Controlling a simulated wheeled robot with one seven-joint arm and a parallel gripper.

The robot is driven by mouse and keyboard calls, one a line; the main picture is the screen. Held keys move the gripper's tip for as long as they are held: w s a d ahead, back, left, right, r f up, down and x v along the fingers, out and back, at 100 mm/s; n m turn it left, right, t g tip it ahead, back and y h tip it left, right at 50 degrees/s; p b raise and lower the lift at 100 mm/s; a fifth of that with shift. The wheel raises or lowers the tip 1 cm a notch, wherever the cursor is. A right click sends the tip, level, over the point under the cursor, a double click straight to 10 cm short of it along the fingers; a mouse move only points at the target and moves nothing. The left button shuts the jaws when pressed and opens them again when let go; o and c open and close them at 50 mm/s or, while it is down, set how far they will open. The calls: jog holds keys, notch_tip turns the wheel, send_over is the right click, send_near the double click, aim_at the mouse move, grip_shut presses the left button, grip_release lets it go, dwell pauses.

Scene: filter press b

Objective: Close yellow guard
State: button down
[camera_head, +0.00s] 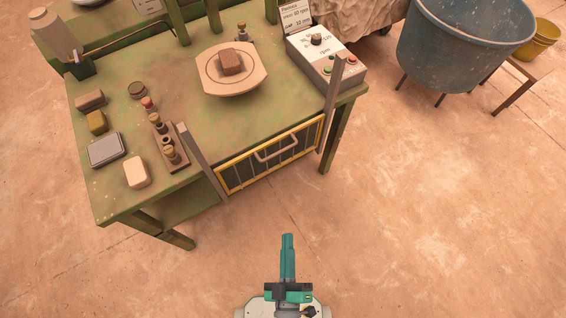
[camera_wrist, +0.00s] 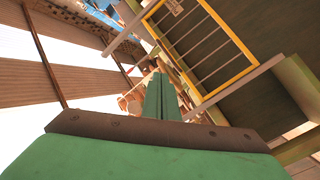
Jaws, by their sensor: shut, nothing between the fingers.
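The yellow guard (camera_head: 268,155) is a yellow-framed barred panel with a handle (camera_head: 276,148) on its face. It hangs low at the front edge of the green table, between two grey upright rails. In the wrist view the guard (camera_wrist: 250,74) shows from below at the upper right, with its bars and yellow frame. My gripper (camera_head: 287,238) is in front of the table, below the guard in the picture and apart from it. Its green fingers (camera_wrist: 162,97) are together and hold nothing.
The green table (camera_head: 190,75) carries a round plate (camera_head: 231,68) with a brown block, a control box (camera_head: 326,62) and several small blocks at the left. A blue tub (camera_head: 465,45) stands at the upper right. The floor around my gripper is clear.

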jog(key=w+d+f+n+t+y, duration=0.2)
jog(key=w+f+n+y, duration=0.65)
jog(key=n, duration=0.85)
jog(key=w+d+f+n+t+y, duration=0.15)
jog(key=w+f+n+y, duration=0.3)
jog(key=w+n, duration=0.95)
jog(key=w+a+r+n, duration=0.3)
jog(key=w+a+r, duration=0.1)
jog(key=r, duration=0.4)
jog(key=shift+w+a+r, duration=0.2)
jog(key=shift+a+r, duration=0.05)
jog(key=shift+r, duration=0.1)
jog(key=shift+d, duration=0.1)
